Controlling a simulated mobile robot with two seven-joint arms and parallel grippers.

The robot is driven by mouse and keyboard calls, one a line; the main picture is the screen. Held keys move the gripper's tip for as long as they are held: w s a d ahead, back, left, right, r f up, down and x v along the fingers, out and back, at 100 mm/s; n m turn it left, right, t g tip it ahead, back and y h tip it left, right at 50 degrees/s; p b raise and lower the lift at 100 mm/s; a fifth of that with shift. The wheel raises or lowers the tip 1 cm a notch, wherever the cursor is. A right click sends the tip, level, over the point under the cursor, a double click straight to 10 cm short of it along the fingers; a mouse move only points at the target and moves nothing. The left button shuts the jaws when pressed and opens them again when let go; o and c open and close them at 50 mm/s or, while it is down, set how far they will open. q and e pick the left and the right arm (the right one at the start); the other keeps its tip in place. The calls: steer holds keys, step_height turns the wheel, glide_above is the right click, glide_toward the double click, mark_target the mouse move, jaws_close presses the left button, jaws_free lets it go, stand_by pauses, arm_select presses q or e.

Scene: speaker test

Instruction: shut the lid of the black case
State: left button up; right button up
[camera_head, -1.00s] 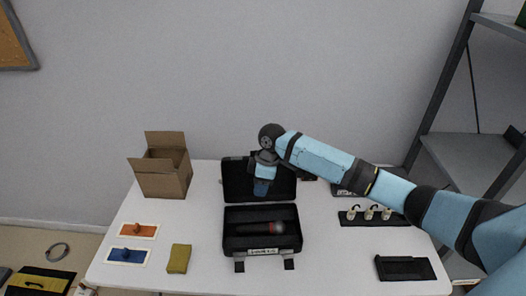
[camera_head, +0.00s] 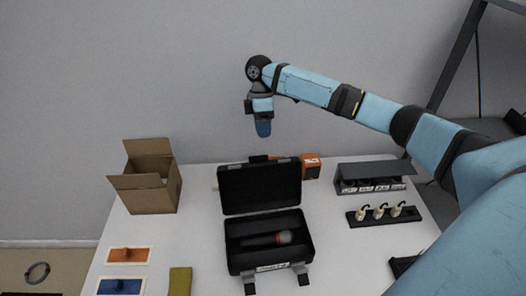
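The black case (camera_head: 231,262) stands open on the white table, with a microphone (camera_head: 268,239) lying inside it. Its lid (camera_head: 260,188) is raised and leans slightly back behind the base. Two latches hang at the front edge. My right gripper (camera_head: 263,130) is in the air above and behind the lid, pointing down and apart from the case. Its fingers show as one blue shape, so I cannot tell if it is open or shut. My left gripper is not in view.
A cardboard box (camera_head: 150,195) stands at the left. An orange box (camera_head: 311,167) is behind the lid. A dark open-topped holder (camera_head: 372,178) and a black strip with pegs (camera_head: 384,216) are at the right. Orange (camera_head: 127,255) and blue (camera_head: 121,286) plates lie front left, near a yellow-green cloth (camera_head: 180,281).

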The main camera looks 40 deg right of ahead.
steer(key=x, duration=0.8)
steer(key=shift+f+p, duration=0.15)
steer(key=shift+p, duration=0.15)
jaws_close()
